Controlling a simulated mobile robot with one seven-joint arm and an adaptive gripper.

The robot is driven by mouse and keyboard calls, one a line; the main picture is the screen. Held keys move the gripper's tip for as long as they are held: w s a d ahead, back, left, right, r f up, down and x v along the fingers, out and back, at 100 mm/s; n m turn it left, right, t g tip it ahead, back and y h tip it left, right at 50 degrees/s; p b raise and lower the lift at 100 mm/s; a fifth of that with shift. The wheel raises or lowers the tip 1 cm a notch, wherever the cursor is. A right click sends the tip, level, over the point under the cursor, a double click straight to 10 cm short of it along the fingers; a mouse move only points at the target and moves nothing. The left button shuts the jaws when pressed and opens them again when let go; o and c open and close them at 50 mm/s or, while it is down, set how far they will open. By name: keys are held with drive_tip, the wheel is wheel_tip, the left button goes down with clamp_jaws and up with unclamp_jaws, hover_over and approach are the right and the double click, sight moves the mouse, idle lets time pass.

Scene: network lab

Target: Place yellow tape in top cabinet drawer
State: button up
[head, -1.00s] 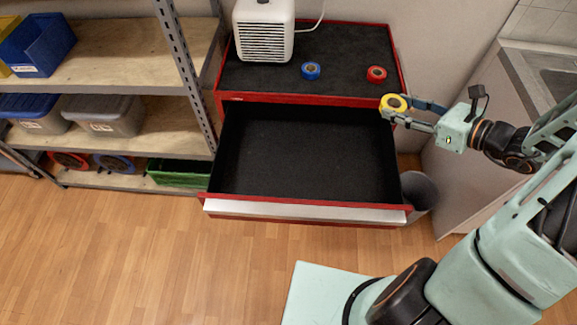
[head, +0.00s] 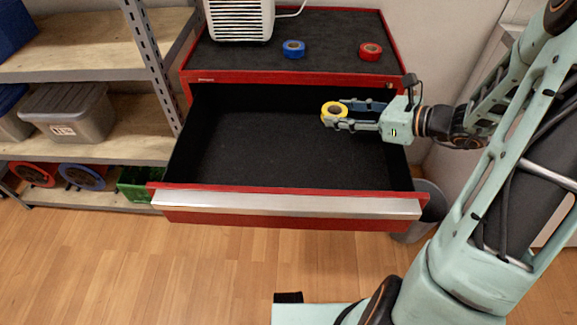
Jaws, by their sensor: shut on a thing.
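The yellow tape (head: 335,108) is a small roll held at the tips of my gripper (head: 338,112). My gripper is shut on it, pointing left from the right side. In the head view the roll shows over the right part of the open top drawer (head: 230,140) of the red cabinet (head: 200,76). The drawer has a black, empty-looking inside and a silver front edge. How high the tape is above the drawer floor I cannot tell exactly.
A blue tape roll (head: 293,49), a red tape roll (head: 370,51) and a white appliance (head: 240,18) stand on the cabinet top. A shelf with bins (head: 68,112) is at the left. A grey bin (head: 428,205) stands right of the drawer.

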drive_tip(key=w+a+f+b, duration=0.1)
drive_tip(key=a+f+b, duration=0.3)
drive_tip(key=a, duration=0.2)
drive_tip(key=b, duration=0.5)
hover_over(286, 152)
drive_tip(key=shift+n, duration=0.3)
wheel_tip(286, 152, down, 5)
drive_tip(key=shift+r, duration=0.1)
drive_tip(key=shift+y, duration=0.3)
drive_tip(key=shift+f+b, duration=0.85)
drive_tip(key=shift+f, duration=1.45)
drive_tip(key=shift+f, duration=0.1)
drive_tip(key=shift+f, duration=0.15)
drive_tip(key=o, duration=1)
drive_tip(key=shift+r, duration=0.2)
